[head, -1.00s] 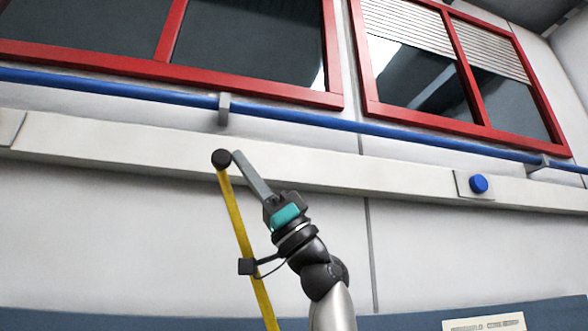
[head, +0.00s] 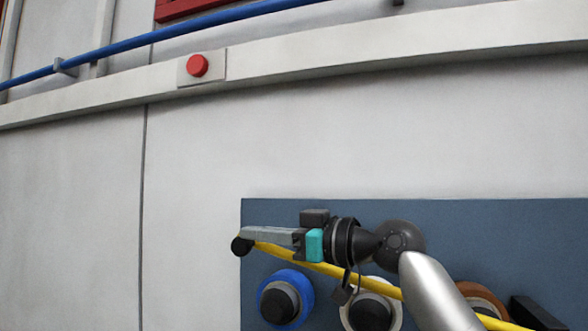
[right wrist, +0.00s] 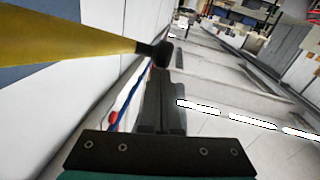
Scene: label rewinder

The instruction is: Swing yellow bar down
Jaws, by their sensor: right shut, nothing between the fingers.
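The yellow bar (head: 330,270) slants across the blue-grey panel in the head view, from its black end knob at upper left down to the lower right. The black knob (head: 241,246) sits near the panel's left edge. My right gripper (head: 246,233) is shut and empty, its fingertips just at the knob; I cannot tell if they touch. In the right wrist view the yellow bar (right wrist: 80,42) comes in from the left, and its black knob (right wrist: 158,52) is beside the shut fingers (right wrist: 160,80). My arm hides part of the bar. My left gripper is not in view.
The blue-grey panel (head: 480,225) carries a blue roll (head: 301,287), a white roll (head: 347,318) and a brown roll (head: 488,298) below the bar. A red button (head: 197,65) and a blue pipe (head: 190,27) are on the wall above. The wall at left is clear.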

